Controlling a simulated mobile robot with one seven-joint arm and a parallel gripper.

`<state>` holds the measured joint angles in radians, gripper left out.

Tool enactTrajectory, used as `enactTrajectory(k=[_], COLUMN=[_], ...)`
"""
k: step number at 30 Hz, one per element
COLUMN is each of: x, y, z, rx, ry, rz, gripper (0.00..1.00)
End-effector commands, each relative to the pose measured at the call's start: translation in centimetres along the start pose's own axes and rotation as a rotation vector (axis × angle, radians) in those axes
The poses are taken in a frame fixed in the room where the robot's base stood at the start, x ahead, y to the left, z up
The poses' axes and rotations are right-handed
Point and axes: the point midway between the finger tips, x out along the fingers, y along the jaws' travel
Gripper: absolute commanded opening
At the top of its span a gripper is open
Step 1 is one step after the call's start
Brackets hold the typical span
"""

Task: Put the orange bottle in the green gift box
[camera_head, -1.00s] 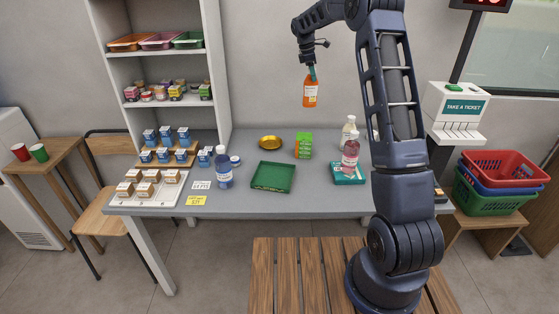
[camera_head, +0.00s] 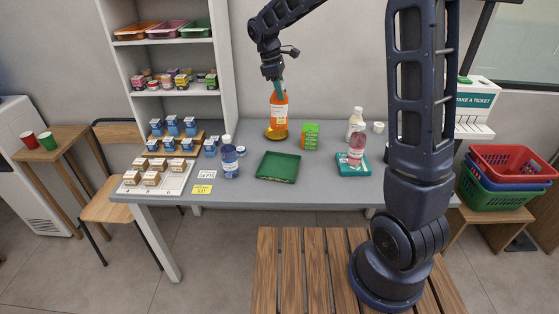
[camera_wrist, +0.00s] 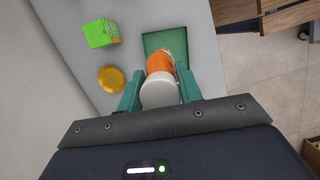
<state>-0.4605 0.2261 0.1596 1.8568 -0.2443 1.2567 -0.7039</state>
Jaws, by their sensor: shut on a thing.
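The orange bottle (camera_head: 279,112) with a white label is in my gripper (camera_head: 279,88), which is shut on it near its top. It hangs upright above the back part of the counter. In the wrist view the bottle (camera_wrist: 158,63) shows its white cap between the teal fingers of my gripper (camera_wrist: 160,92). The open green box (camera_head: 278,167), shallow and empty where seen, lies on the counter nearer the front. Its green floor (camera_wrist: 176,40) shows beyond the bottle in the wrist view, partly hidden by it.
A gold dish (camera_head: 277,134) is partly hidden behind the bottle. A bright green carton (camera_head: 311,136) stands right of it. A blue bottle (camera_head: 229,160) stands left of the green box. A pink bottle (camera_head: 356,150) and a white bottle (camera_head: 355,122) stand to the right.

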Motion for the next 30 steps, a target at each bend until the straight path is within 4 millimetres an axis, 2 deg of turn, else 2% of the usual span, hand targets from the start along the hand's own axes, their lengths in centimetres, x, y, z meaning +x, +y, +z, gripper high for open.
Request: enactTrajectory(k=[5,15,21,30], x=[2.7,9.8,13.4,15.4], y=[-0.3,-0.3,-0.3,-0.3], z=[-0.7,-2.7,-3.7,-4.3], rx=[0.001,0.000,0.000,0.001], ry=[-0.003,-0.004,-0.003,-0.001], rz=[-0.003,-0.004,-0.002,-0.001], gripper=[0.00,0.00,0.00,0.00])
